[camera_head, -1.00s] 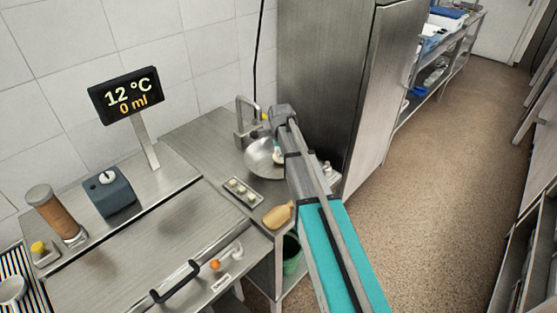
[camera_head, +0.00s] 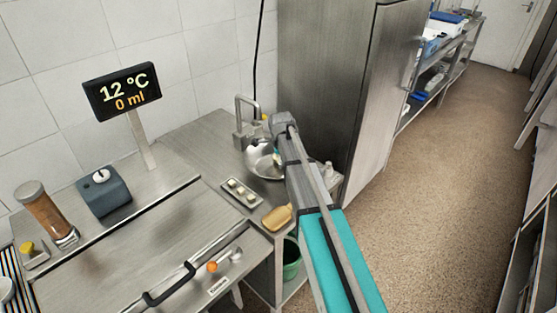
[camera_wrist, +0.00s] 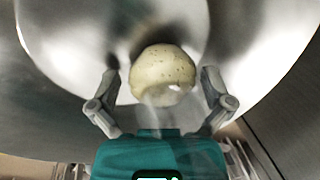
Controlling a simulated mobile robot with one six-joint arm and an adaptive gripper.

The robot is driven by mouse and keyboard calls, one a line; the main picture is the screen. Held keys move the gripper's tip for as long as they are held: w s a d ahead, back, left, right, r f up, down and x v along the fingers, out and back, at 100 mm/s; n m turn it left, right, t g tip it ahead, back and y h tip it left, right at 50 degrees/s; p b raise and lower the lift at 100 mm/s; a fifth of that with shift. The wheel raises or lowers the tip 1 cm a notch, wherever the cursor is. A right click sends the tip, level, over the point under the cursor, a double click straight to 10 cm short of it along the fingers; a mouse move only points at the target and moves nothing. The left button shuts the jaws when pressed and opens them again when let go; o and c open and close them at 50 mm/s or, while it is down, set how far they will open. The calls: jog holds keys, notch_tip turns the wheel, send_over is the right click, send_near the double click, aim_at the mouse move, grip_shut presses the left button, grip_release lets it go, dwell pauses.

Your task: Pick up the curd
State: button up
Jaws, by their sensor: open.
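A pale yellow, speckled round curd (camera_wrist: 163,66) lies on the shiny inside of a round metal bowl or basin (camera_wrist: 65,35) in the wrist view. My gripper (camera_wrist: 160,84) is open, with one finger on each side of the curd. Gaps show between both fingers and the curd. The curd's near lower edge looks bright and blurred. In the head view the metal bowl (camera_head: 262,168) sits by the tap, and my arm covers part of it. My fingers are mostly hidden there.
A metal tap (camera_head: 243,125) rises behind the bowl. A small tray with several pale pieces (camera_head: 241,194) and a tan object (camera_head: 277,217) lie on the counter nearby. A tall steel cabinet (camera_head: 330,85) stands close right of my arm. A green bin (camera_head: 291,259) is below.

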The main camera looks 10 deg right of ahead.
jog(key=c, duration=1.1)
jog(key=shift+r, duration=0.15)
jog(key=shift+w+p+v, duration=0.2)
jog(key=shift+p+v, duration=0.85)
jog(key=shift+p, duration=0.15)
jog(key=s+d+r+p, duration=0.4)
jog(key=s+r+p, duration=0.6)
jog(key=s, duration=0.3)
jog(key=shift+s+r+p, duration=0.2)
jog(key=shift+r+p, duration=0.1)
